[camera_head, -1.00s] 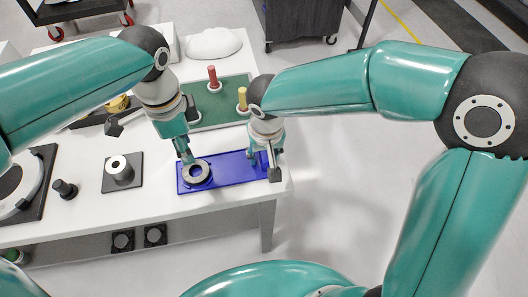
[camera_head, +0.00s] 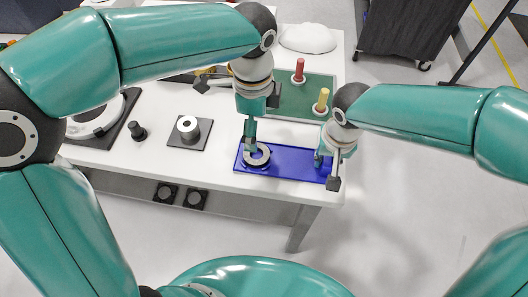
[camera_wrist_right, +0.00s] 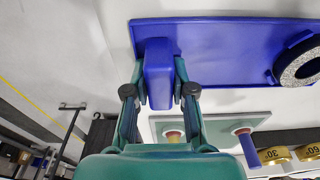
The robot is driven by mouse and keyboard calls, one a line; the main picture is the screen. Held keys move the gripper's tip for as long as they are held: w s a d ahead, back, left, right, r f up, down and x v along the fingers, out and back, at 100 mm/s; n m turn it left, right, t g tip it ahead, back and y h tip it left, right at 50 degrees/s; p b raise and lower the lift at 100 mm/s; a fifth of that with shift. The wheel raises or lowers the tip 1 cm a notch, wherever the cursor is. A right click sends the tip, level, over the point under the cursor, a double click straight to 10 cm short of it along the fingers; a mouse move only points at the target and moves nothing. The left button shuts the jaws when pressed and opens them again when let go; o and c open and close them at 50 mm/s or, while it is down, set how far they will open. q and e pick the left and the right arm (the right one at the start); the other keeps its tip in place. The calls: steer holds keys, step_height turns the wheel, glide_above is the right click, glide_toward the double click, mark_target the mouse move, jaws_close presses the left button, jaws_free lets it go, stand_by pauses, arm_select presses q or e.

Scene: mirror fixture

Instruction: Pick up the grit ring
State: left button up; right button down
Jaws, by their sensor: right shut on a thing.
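The grit ring (camera_head: 257,157), dark outside with a speckled grey top and an open centre, lies at the left end of the blue tray (camera_head: 288,165). It also shows at the right edge of the right wrist view (camera_wrist_right: 299,62), partly cut off. My left gripper (camera_head: 251,141) points down at the ring's far rim; its fingers are too small to tell whether they grip it. My right gripper (camera_head: 325,157) is at the tray's right end. In the right wrist view, its fingers (camera_wrist_right: 158,92) are shut on a blue block (camera_wrist_right: 158,68) there.
A green board (camera_head: 298,100) with a red peg (camera_head: 299,70) and a yellow peg (camera_head: 322,100) stands behind the tray. A white-topped cylinder (camera_head: 188,127) on a grey plate and a small black knob (camera_head: 137,131) stand left. Open floor lies right of the table.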

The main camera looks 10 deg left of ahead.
arm_select(q)
steer(key=f+m, duration=0.1)
steer(key=m, duration=0.3)
steer(key=m+t+y, duration=0.1)
steer(key=m+t, duration=0.3)
steer(key=m, duration=0.7)
glide_toward(257, 157)
steer(key=shift+w+a+f, duration=0.1)
steer(key=shift+w+f, duration=0.2)
steer(key=shift+w, duration=0.2)
steer(key=shift+w+a+f, duration=0.15)
steer(key=shift+w+f, duration=0.15)
steer(key=shift+w, duration=0.25)
steer(key=shift+s+x, duration=0.15)
steer(key=shift+x, duration=1.2)
steer(key=shift+s+x, duration=0.1)
steer(key=shift+x, duration=1.25)
steer(key=c, duration=1.5)
